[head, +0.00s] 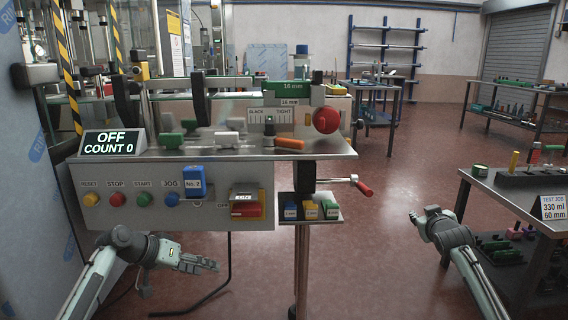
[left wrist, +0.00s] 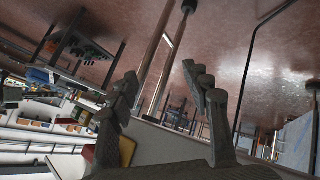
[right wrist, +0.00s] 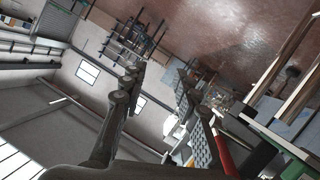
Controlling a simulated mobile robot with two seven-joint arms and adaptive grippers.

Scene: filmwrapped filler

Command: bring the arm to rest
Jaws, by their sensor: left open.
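My left gripper (head: 205,264) is in the lower left of the head view, in front of and below the machine's control panel. It points right, open and empty; its spread fingers (left wrist: 162,80) show in the left wrist view. My right gripper (head: 422,214) is in the lower right of the head view, over the floor between the machine and the right-hand table. Its fingers (right wrist: 158,85) stand apart in the right wrist view with nothing between them. Neither gripper touches anything that I can see.
The machine's control panel (head: 170,198) has several buttons; its display (head: 112,143) reads OFF, COUNT 0. A small tray (head: 328,217) of coloured blocks and a red-handled crank (head: 363,188) jut out at its right. A dark table (head: 495,190) stands at right. Red floor (head: 380,270) between is clear.

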